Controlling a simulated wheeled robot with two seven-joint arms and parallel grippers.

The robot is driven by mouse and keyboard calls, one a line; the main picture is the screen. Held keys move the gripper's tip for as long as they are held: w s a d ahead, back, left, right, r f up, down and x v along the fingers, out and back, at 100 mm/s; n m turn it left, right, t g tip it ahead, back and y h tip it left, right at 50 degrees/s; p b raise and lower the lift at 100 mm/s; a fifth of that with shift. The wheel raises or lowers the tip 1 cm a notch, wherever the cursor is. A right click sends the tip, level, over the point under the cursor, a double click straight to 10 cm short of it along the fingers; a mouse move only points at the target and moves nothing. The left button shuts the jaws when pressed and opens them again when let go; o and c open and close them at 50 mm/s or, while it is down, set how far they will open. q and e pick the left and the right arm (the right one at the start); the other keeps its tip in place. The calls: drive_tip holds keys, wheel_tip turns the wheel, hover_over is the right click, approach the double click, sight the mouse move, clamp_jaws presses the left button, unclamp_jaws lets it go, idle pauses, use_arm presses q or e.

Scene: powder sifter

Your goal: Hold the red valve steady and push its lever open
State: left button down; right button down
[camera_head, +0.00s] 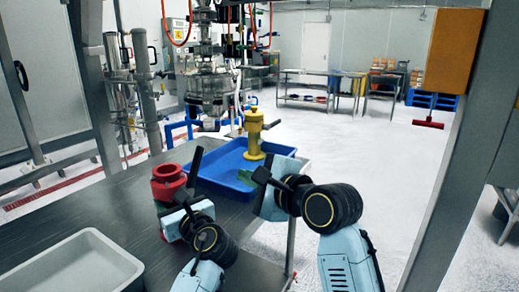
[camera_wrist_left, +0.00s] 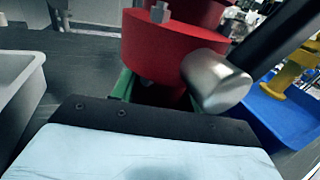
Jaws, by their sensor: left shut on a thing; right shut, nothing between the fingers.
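The red valve (camera_head: 168,182) stands upright on the dark table, and its red body fills the upper middle of the left wrist view (camera_wrist_left: 165,45). Its dark lever (camera_head: 195,167) slants up on the right side, above a metal stub (camera_wrist_left: 217,82). My left gripper (camera_head: 168,207) is shut on the valve low on its body; green finger parts show beside it in the wrist view, with the contact partly hidden. My right gripper (camera_head: 248,178) is shut and empty, to the right of the valve and lever, apart from them, over the near side of the blue tray.
A blue tray (camera_head: 205,185) holds a yellow part (camera_head: 254,136) behind my grippers. A grey bin (camera_head: 75,268) stands at the table's near left. Steel sifter equipment (camera_head: 208,85) rises behind the tray. The dark table (camera_head: 110,205) left of the valve is clear.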

use_arm(q)
drive_tip(key=c, duration=0.7)
unclamp_jaws()
drive_tip(key=shift+o, duration=0.2)
